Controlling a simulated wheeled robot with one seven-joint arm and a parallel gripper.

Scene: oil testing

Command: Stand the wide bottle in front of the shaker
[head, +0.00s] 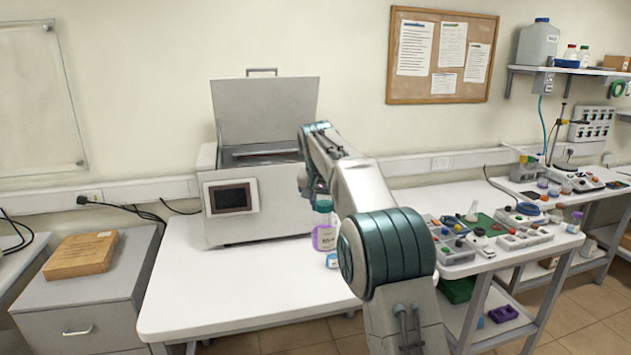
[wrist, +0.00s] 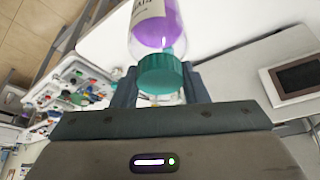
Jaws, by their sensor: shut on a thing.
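The bottle (head: 325,236) holds purple liquid and has a white label and a green cap (head: 323,205). In the wrist view the bottle (wrist: 155,32) has its teal-green cap between the fingers of my gripper (wrist: 160,84), which is shut on it. The bottle is just right of the shaker, over the white table. I cannot tell whether its base touches the table.
A small item with a blue label (head: 332,260) shows just below the bottle, partly hidden by my arm. The white table (head: 230,290) is clear in front of the shaker. A side bench (head: 490,262) at the right is crowded with trays and small parts.

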